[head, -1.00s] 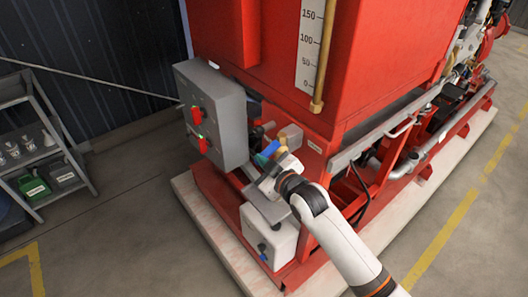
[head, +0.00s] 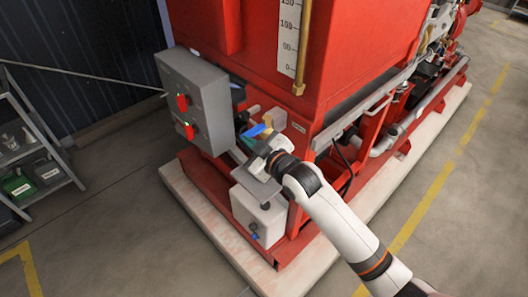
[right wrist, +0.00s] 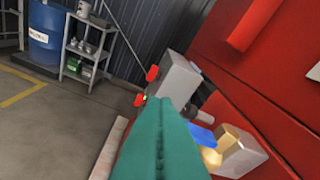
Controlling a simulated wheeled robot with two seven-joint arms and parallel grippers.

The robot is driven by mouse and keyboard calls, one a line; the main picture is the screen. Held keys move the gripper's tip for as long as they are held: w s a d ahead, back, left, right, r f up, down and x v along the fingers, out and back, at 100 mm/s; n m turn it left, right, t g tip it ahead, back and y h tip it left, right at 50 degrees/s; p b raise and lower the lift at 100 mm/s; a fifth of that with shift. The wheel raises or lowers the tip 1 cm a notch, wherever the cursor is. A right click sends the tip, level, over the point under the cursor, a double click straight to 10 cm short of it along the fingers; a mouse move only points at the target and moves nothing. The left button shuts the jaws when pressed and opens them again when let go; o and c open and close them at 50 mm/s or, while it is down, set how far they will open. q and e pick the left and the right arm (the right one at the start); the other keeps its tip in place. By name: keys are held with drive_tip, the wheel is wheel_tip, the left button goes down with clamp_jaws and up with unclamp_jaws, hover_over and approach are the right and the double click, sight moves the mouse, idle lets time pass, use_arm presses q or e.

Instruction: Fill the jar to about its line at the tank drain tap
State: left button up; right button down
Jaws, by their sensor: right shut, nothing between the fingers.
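The tank is the large red body (head: 330,75) with a white level scale (head: 290,40). At its lower front corner is a tap with a blue lever (head: 256,130); the right wrist view shows this lever (right wrist: 202,138) beside brass-coloured metal (right wrist: 211,158) and a pale block (right wrist: 242,153). My right gripper's teal fingers (right wrist: 170,115) are shut and empty, to the left of the lever in the wrist view. I cannot tell whether they touch it. Small clear vessels (head: 10,143) stand on the shelf; I cannot tell whether one is the jar. My left gripper is out of view.
A grey control box (head: 195,95) with red switches stands close left of the tap. The grey shelf (head: 50,135) stands at left, near a blue drum (right wrist: 45,38). Floor between shelf and plinth is clear.

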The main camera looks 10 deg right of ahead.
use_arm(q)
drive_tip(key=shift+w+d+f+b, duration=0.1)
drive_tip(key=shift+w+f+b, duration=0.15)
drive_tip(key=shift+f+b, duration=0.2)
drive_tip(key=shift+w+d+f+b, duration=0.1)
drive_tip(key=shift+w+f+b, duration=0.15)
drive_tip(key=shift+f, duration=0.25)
use_arm(e)
drive_tip(key=v, duration=0.6)
drive_tip(key=shift+d, duration=0.45)
drive_tip(key=shift+w+d+f, duration=0.1)
drive_tip(key=shift+w+f, duration=0.05)
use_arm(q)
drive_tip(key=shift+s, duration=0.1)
